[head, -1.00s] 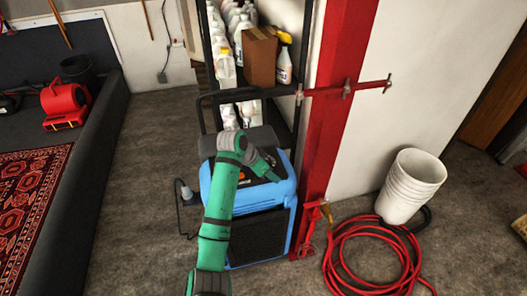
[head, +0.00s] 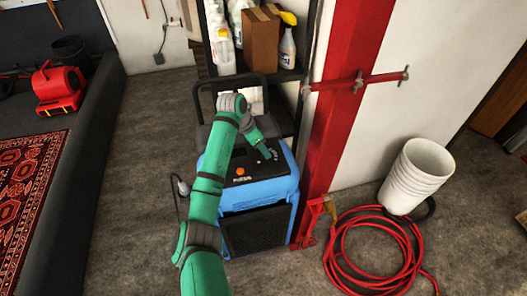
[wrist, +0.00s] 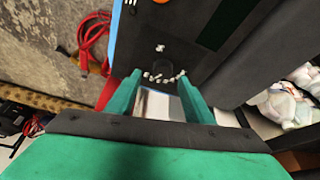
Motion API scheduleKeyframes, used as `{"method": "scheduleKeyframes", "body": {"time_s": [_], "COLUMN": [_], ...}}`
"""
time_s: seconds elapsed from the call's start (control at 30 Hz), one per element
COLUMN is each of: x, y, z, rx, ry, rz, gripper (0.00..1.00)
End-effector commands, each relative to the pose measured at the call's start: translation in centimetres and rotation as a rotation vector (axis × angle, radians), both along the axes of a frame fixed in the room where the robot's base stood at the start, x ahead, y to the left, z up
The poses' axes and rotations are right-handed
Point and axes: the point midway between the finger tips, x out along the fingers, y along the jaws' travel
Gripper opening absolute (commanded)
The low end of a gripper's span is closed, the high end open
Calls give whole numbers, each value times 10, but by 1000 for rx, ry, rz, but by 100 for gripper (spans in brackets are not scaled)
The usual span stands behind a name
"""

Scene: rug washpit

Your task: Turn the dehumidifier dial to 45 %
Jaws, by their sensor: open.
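The dehumidifier (head: 262,190) is a blue box with a black top panel, standing on the floor beside a red post. Its dial (wrist: 163,67) shows in the wrist view as a small dark round knob, with white marks in an arc around it. The pointer and the numbers are too small to read. My gripper (wrist: 158,88) is open, its two green fingers apart over the panel, with the dial just ahead between the fingertips. I cannot tell whether they touch it. In the head view my gripper (head: 264,152) points down at the panel's right part.
An orange button (head: 240,171) sits on the panel left of my gripper. Behind stands a shelf with bottles and a cardboard box (head: 261,39). The red post (head: 338,100) with a pipe is close on the right. A red hose (head: 375,250) and white buckets (head: 414,178) lie beyond.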

Motion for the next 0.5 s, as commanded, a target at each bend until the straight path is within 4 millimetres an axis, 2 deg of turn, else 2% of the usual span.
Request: {"method": "scheduleKeyframes", "body": {"time_s": [0.2, 0.5], "x": [5, 7], "y": [-5, -8], "z": [-26, -34], "rx": [0, 0], "ry": [0, -1], "rz": [5, 6], "gripper": [47, 47]}}
